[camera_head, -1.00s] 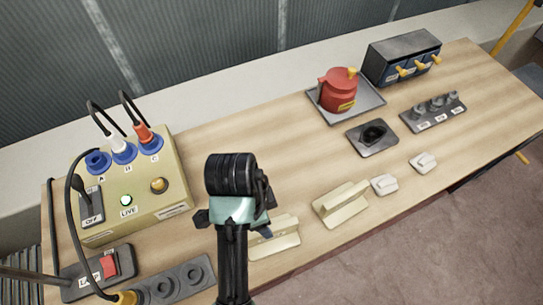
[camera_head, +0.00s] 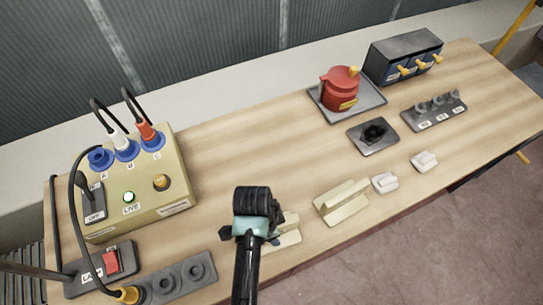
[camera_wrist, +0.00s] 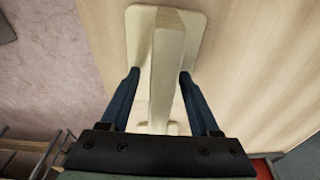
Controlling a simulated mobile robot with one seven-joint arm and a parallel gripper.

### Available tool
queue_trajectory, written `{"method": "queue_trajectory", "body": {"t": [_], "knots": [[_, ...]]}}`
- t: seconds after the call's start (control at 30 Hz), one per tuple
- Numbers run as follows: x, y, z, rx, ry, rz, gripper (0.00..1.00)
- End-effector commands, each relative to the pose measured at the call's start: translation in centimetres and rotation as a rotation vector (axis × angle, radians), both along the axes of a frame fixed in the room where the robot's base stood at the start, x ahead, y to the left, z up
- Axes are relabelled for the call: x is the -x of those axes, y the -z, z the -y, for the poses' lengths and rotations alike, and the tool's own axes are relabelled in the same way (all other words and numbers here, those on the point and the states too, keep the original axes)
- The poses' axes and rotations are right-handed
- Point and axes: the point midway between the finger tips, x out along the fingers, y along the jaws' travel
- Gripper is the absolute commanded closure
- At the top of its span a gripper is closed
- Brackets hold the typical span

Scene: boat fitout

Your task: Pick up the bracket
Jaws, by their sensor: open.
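A cream bracket, a flat plate with a raised rib (camera_wrist: 168,50), fills the middle of the wrist view. In the head view this bracket (camera_head: 290,237) lies near the table's front edge, partly hidden by my arm. My gripper (camera_wrist: 158,73) is open, with one blue finger on each side of the rib. I cannot tell whether either finger touches it. In the head view my gripper (camera_head: 268,240) is right over the left one of two similar brackets. The second cream bracket (camera_head: 342,203) lies just to its right, clear of my gripper.
A cream switch box (camera_head: 135,190) with cables stands at the left, with a dark socket strip (camera_head: 178,283) in front. Two small pale blocks lie right of the second bracket. A red canister (camera_head: 340,90) stands on a tray behind. The table's middle is bare.

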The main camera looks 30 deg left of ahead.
Motion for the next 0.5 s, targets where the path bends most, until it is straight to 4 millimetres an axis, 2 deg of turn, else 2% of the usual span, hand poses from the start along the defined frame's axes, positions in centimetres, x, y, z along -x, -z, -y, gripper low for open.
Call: {"method": "queue_trajectory", "body": {"t": [0.2, 0.27, 0.5], "knots": [[-0.04, 0.09, 0.0, -0.001, 0.001, 0.001, 0.38], [-0.04, 0.08, 0.0, -0.001, 0.0, 0.001, 0.46], [-0.05, 0.05, -0.01, 0.0, 0.0, 0.001, 0.9]]}}
